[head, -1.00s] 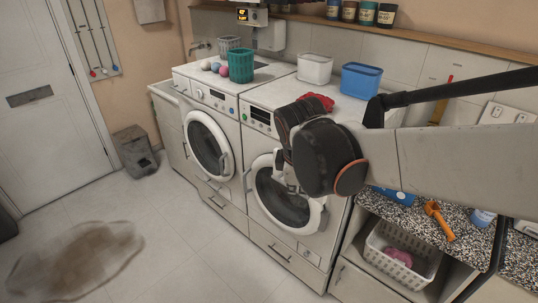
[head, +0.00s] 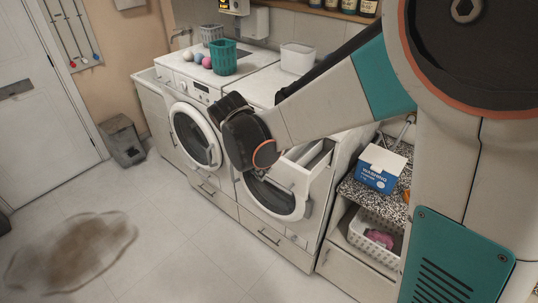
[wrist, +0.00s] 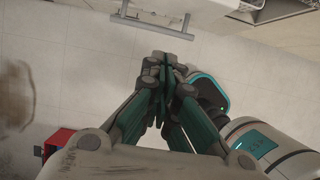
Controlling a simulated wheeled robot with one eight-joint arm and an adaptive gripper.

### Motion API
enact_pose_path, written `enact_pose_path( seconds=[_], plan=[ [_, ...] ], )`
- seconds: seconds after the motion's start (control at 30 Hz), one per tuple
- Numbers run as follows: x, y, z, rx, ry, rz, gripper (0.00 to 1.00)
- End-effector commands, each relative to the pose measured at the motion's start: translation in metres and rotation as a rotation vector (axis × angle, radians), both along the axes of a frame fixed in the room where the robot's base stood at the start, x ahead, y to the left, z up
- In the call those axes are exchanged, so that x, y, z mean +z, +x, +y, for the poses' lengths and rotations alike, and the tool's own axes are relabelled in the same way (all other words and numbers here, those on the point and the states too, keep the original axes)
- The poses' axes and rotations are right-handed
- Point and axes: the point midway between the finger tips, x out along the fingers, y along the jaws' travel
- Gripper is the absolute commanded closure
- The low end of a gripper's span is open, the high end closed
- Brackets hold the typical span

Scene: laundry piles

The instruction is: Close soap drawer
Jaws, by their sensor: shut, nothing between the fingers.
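The soap drawer (head: 312,158) looks pulled out from the upper front of the right washing machine (head: 318,225). It is a pale tray, partly hidden by my arm. In the head view my gripper is hidden behind the dark wrist end of my arm, in front of the two machines and to the left of the drawer. In the wrist view my gripper (wrist: 165,58) is shut and empty, its fingertips together above the tiled floor. A pale front with a bar handle (wrist: 180,22) lies just past the fingertips; I cannot tell whether it is the soap drawer.
The left washing machine (head: 190,125) has a green basket (head: 223,57) and several balls on top. A blue-and-white box (head: 378,168) stands on the speckled counter at right, above a white basket (head: 374,232).

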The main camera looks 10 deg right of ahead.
Motion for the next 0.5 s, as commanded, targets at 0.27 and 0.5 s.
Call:
enact_pose_path(
  seconds=[0.27, 0.5],
  plan=[
    [-0.039, 0.009, -0.013, -0.003, 0.001, -0.001, 1.0],
    [-0.083, 0.019, -0.027, -0.004, 0.0, 0.0, 1.0]
  ],
)
